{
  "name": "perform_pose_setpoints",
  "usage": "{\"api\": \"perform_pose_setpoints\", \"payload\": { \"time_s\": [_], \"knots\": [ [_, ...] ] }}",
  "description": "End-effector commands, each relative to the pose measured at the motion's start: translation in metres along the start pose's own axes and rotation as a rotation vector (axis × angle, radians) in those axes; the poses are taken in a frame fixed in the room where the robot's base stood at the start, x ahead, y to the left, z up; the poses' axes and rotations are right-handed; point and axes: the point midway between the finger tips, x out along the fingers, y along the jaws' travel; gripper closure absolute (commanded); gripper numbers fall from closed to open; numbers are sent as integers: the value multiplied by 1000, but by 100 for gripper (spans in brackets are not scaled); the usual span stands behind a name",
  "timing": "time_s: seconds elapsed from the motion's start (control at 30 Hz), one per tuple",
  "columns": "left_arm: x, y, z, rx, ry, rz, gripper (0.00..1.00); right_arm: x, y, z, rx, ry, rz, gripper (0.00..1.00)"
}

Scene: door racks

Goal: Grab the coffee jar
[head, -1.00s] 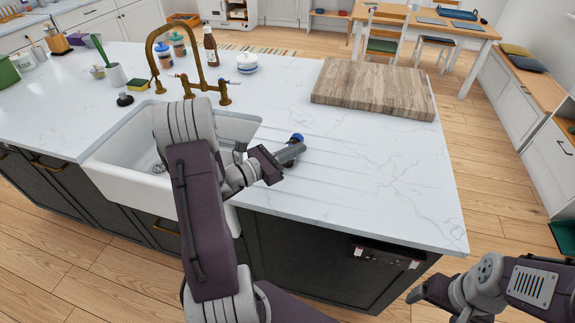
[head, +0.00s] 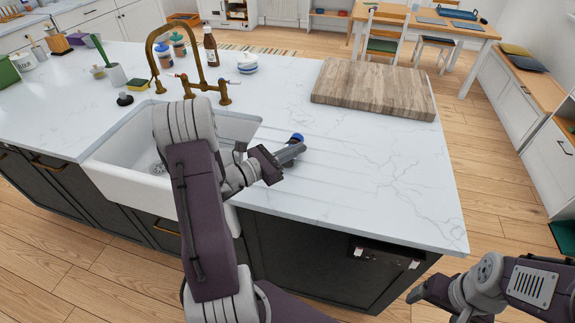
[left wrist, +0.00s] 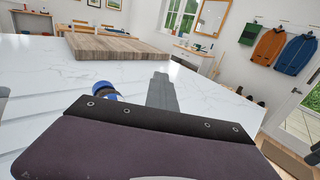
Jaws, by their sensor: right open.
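A small round thing with a blue top (head: 297,138), perhaps the coffee jar, stands on the white counter just behind my left gripper (head: 291,153). The gripper hides its lower part. In the left wrist view the blue top (left wrist: 103,88) shows left of the grey finger (left wrist: 162,92), with a gap between them. The finger view does not show whether the left jaws are apart. My right gripper (head: 420,293) is open and empty, low at the right, off the counter.
A white sink (head: 120,166) with a brass tap (head: 187,82) lies left of my left gripper. A thick wooden board (head: 372,90) lies at the counter's back right. A brown bottle (head: 210,47) and a striped pot (head: 247,63) stand at the back. The counter's right front is clear.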

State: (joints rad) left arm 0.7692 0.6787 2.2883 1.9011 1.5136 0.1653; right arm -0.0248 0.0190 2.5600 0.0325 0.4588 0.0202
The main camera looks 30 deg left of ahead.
Motion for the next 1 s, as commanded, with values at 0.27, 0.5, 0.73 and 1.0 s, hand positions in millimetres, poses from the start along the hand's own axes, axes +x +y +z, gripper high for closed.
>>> {"api": "perform_pose_setpoints", "payload": {
  "time_s": [0.27, 0.5, 0.73, 1.0],
  "knots": [
    [0, 0, 0, 0, 0, 0, 100, 0, 0, 0, 0, 0, 0, 18],
    [0, 0, 0, 0, 0, 0, 38, 0, 0, 0, 0, 0, 0, 18],
    [0, 0, 0, 0, 0, 0, 32, 0, 0, 0, 0, 0, 0, 18],
    [-22, 2, -1, 0, 0, 6, 32, 4, 0, 0, 0, 0, 0, 18]
  ]
}}
